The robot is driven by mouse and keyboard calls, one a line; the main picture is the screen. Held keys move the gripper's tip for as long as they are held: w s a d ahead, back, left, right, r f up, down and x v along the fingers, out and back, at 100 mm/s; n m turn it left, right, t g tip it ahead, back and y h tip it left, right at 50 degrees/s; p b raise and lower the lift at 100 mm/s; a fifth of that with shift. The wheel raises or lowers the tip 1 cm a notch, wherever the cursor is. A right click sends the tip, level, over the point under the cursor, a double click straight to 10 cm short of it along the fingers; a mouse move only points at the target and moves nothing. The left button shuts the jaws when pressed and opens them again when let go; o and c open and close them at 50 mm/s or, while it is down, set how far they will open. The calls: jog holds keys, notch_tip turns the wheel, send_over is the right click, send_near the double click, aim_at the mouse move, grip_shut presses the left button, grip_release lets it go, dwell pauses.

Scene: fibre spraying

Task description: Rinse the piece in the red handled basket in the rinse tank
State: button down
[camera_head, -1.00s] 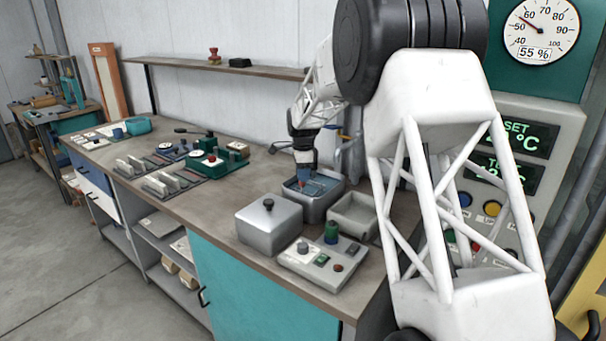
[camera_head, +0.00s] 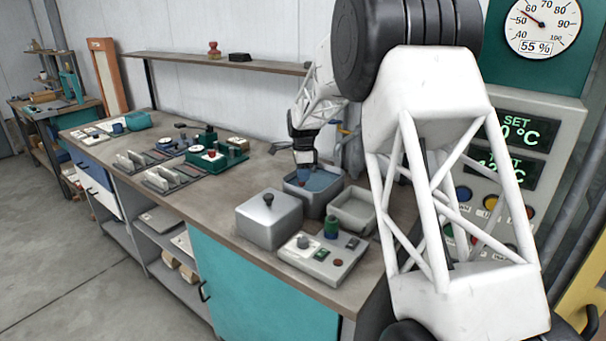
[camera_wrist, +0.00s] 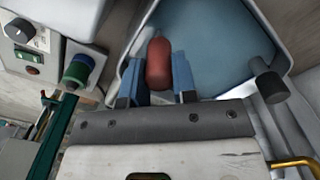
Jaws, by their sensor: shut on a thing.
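My gripper (camera_wrist: 158,85) points down over the rinse tank, with its two blue fingers on either side of a red handle (camera_wrist: 158,60). It is shut on this handle. In the head view the gripper (camera_head: 304,169) is at the tank's opening. The rinse tank (camera_head: 315,206) is an open grey metal box with blue liquid inside; its pale rim (camera_wrist: 267,22) shows in the wrist view. The basket below the handle and the piece in it cannot be made out; they are hidden by the liquid, handle and fingers.
A lidded metal box (camera_head: 268,222) stands left of the tank, and an empty open tray (camera_head: 352,208) stands to its right. A control box (camera_head: 322,262) with knobs is in front. Green and grey fixtures (camera_head: 215,158) stand further left. The bench between is clear.

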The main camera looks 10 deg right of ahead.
jog(key=shift+r, duration=1.1)
jog(key=shift+f, duration=0.15)
jog(key=shift+f, duration=1)
jog(key=shift+r, duration=0.15)
jog(key=shift+r, duration=1)
jog(key=shift+f, duration=0.15)
jog(key=shift+f, duration=1)
jog(key=shift+r, duration=0.2)
